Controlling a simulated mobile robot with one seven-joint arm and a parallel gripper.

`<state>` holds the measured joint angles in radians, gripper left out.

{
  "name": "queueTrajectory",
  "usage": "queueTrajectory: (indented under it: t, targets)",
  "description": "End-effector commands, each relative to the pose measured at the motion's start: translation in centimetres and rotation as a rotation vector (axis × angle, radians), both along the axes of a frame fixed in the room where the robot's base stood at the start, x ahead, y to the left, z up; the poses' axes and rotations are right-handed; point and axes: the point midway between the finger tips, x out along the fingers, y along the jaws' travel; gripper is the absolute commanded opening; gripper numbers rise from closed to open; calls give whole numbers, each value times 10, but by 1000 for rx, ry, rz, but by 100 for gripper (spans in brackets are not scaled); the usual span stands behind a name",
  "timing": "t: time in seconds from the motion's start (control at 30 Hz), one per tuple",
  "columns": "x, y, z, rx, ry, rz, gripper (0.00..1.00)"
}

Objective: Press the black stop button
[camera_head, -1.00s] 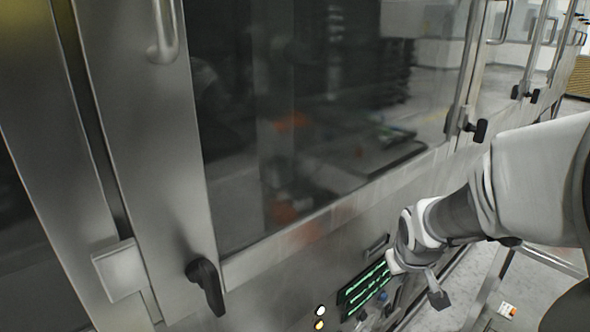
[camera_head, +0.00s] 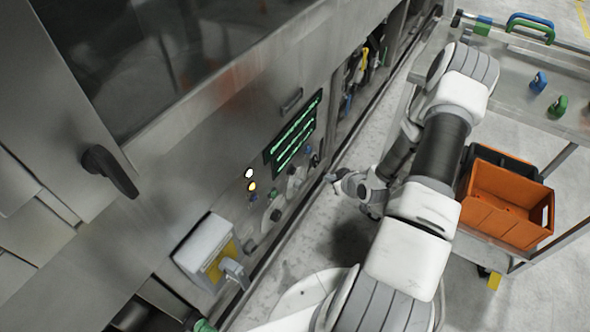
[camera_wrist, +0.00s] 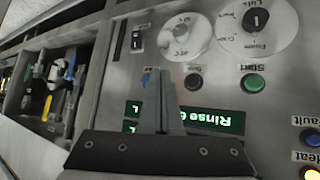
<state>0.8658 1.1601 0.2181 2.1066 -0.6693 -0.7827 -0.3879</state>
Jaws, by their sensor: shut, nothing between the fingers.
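The black stop button (camera_wrist: 193,81) shows in the wrist view, on the grey control panel (camera_wrist: 215,92) under an upside-down label. The green start button (camera_wrist: 253,83) is to its right, and a blue button (camera_wrist: 147,80) is to its left, partly behind the fingers. My gripper (camera_wrist: 160,73) is shut and empty, and its fingertips appear just left of the stop button in the picture. In the head view my gripper (camera_head: 331,178) is beside the panel, with a visible gap between them.
The lit green display (camera_head: 293,128) is on the washer's front, with white and yellow lamps (camera_head: 250,180) below left. A grey box with a yellow label (camera_head: 207,252) juts out. A cart with an orange crate (camera_head: 507,203) stands to the right.

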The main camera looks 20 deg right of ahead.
Motion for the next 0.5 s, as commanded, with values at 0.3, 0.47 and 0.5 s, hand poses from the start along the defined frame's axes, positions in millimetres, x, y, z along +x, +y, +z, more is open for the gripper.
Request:
queueTrajectory:
  t: [0.3,0.47,0.5]
  targets:
    - [-12,10,-30,62,-99,-34,0]
    - [-12,10,-30,64,-103,-36,0]
    - [-12,10,-30,63,-102,-35,0]
